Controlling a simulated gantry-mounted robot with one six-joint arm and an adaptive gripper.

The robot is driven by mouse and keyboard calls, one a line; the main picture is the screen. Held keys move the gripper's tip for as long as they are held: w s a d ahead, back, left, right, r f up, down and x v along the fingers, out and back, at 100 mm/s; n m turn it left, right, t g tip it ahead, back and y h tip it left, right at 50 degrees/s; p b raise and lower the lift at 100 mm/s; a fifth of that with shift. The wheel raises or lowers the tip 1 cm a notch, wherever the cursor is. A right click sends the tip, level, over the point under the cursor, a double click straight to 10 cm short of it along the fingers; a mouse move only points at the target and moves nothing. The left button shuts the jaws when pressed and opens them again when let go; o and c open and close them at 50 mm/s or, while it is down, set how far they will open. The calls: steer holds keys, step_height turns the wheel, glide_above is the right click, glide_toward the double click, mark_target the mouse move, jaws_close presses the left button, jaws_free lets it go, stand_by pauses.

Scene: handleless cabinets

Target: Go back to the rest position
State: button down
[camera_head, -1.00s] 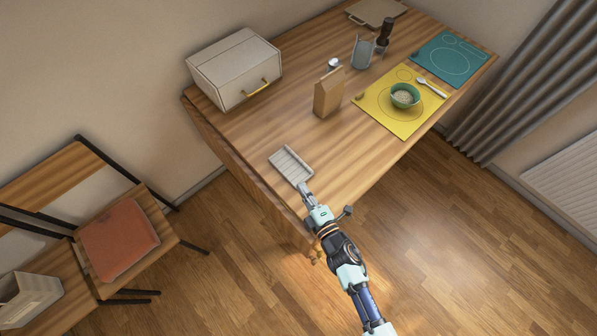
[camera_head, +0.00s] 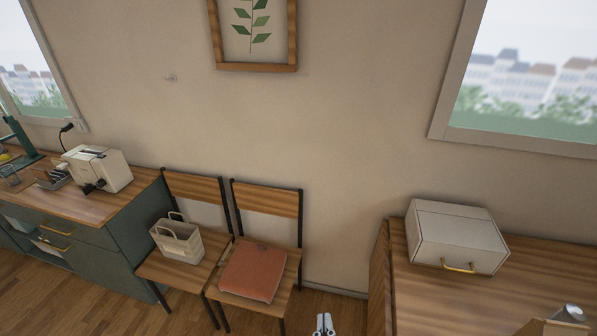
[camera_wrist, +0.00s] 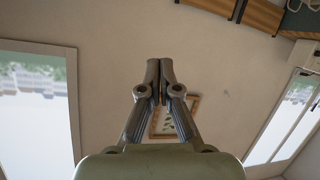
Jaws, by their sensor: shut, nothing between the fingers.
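My gripper (camera_head: 324,324) shows at the bottom edge of the head view, pointing up, in front of the floor between the chairs and the wooden table (camera_head: 400,300). In the wrist view my gripper (camera_wrist: 160,68) is shut, its fingertips together with nothing between them. It is clear of all objects there. Behind it are the wall and the framed leaf picture (camera_wrist: 176,117), partly hidden by the fingers. The rest of my arm is out of the head view.
Two chairs stand by the wall. One holds a red cushion (camera_head: 254,272), the other a beige basket (camera_head: 177,240). A white box with a yellow handle (camera_head: 456,237) sits on the table at right. A green cabinet (camera_head: 125,240) with a white appliance (camera_head: 98,168) stands at left.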

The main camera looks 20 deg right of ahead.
steer(key=s+a+r+n+y, duration=0.1)
steer(key=a+r+y, duration=0.15)
steer(key=a, duration=0.45)
steer(key=s+a+r+y, duration=0.1)
steer(key=a+r+y, duration=0.15)
steer(key=a, duration=0.35)
step_height(320, 180, up, 32)
steer(key=p, duration=3.2)
steer(key=shift+s+d+f+p, duration=0.2)
steer(key=shift+d+p, duration=0.1)
steer(key=shift+p, duration=0.1)
steer(key=shift+f, duration=0.1)
